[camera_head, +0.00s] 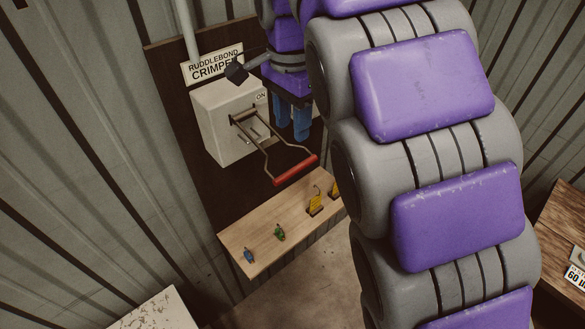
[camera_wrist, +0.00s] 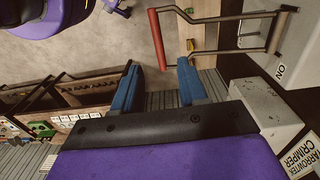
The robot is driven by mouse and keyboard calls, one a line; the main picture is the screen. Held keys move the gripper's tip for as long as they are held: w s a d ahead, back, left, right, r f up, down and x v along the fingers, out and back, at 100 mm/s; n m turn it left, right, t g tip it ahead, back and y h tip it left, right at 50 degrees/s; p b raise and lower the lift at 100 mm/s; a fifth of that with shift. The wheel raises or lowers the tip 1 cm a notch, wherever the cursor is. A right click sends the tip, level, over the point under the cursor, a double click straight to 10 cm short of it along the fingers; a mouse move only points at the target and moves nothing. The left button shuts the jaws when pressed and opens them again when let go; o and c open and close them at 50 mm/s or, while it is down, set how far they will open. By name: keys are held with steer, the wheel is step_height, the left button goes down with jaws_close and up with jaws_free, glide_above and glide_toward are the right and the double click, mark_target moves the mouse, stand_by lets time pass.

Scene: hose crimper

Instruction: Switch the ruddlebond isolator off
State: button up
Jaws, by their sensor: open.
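The ruddlebond isolator is a pale box (camera_head: 222,135) on a dark board, under a sign reading "RUDDLEBOND CRIMPER" (camera_head: 213,65). A bent metal lever with a red handle (camera_head: 296,170) sticks out from the box, slanting downward. My gripper (camera_head: 293,136), with blue fingers, is open and empty at the right of the box, above the red handle in the picture. In the wrist view, the open fingers (camera_wrist: 157,63) are apart from the red handle (camera_wrist: 157,40), which lies just beyond them. The "ON" label (camera_wrist: 281,70) also shows there.
A wooden shelf (camera_head: 262,215) below the box holds small blue (camera_head: 249,256), green (camera_head: 279,232) and yellow (camera_head: 316,203) items. Corrugated walls surround the board.

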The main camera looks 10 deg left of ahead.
steer(key=f, duration=1)
steer(key=shift+s+d+f, duration=0.1)
steer(key=shift+d+f, duration=0.1)
steer(key=shift+f, duration=0.1)
jaws_close()
stand_by(0.5)
